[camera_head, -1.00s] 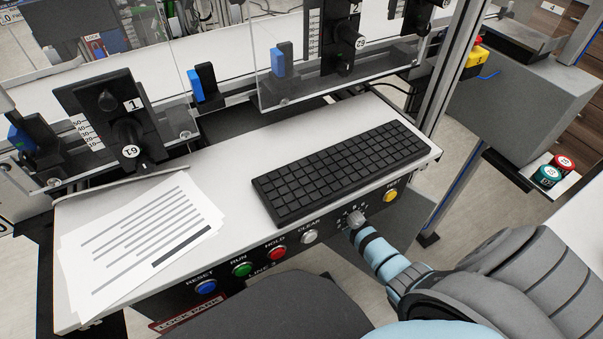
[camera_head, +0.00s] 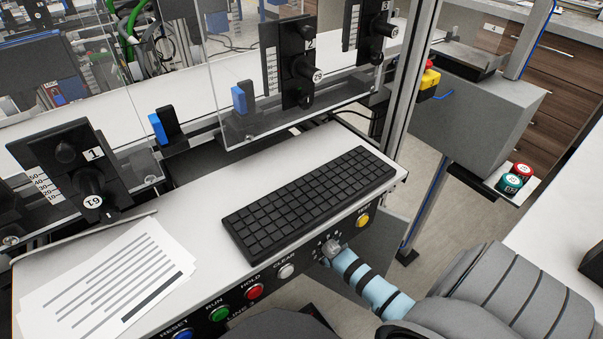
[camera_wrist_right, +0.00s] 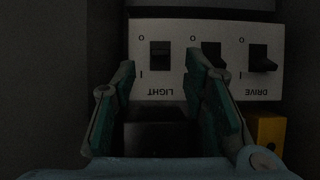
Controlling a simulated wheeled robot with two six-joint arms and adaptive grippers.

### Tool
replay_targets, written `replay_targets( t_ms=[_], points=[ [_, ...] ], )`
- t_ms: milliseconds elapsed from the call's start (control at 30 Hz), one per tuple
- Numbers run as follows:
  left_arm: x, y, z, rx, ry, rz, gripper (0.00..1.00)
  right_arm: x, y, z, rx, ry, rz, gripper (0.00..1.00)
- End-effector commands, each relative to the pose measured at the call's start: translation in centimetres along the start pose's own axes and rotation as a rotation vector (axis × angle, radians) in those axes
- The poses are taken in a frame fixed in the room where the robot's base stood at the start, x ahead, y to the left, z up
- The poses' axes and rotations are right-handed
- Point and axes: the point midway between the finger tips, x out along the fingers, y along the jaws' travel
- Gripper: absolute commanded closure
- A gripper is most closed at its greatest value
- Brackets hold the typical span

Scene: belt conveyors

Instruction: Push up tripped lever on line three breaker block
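The breaker block (camera_wrist_right: 205,45) shows upside down in the dark right wrist view. It is a pale plate with dark levers marked O and I: the LIGHT lever (camera_wrist_right: 160,56), a middle lever (camera_wrist_right: 212,54) and the DRIVE lever (camera_wrist_right: 262,62). A finger hides the middle lever's label. I cannot tell which lever is tripped. My right gripper (camera_wrist_right: 161,85) is open and empty, its teal-padded fingers spread in front of the block, around the LIGHT label in the picture. In the head view its fingers are hidden beneath the line panel. My left gripper is out of view.
The panel (camera_head: 290,270) has a grey selector knob (camera_head: 333,247) and coloured buttons just above my right arm. A keyboard (camera_head: 310,203) and papers (camera_head: 105,285) lie on top. Dark walls flank the block, with a yellow part (camera_wrist_right: 267,133) at lower right in the wrist view.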

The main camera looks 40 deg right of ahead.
Motion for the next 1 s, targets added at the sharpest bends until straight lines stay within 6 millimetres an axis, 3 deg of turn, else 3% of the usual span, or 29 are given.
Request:
replay_targets(
  t_ms=[200, 333, 500, 800, 867, 967, 1000],
  points=[
    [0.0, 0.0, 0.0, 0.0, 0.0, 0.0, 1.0, -6.7, 0.0, 3.5, -0.004, -0.004, -0.001, 0.6],
    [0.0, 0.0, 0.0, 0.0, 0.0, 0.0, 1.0, -9.4, 0.0, 5.0, -0.001, -0.003, -0.001, 0.6],
    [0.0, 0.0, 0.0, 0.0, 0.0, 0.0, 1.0, -10.9, 0.0, 5.7, 0.0, 0.0, 0.0, 0.6],
    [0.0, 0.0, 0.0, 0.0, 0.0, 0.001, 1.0, -10.8, 0.2, 6.3, -0.001, -0.012, 0.005, 0.6],
    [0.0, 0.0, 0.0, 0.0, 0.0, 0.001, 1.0, -10.4, 0.8, 8.7, -0.006, -0.059, 0.023, 0.6],
    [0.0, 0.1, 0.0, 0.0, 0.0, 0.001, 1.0, -9.7, 2.3, 17.5, -0.028, -0.235, 0.074, 0.6],
    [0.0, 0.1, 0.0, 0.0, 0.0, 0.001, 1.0, -10.2, 2.7, 22.3, -0.04, -0.333, 0.091, 0.6]
  ],
)
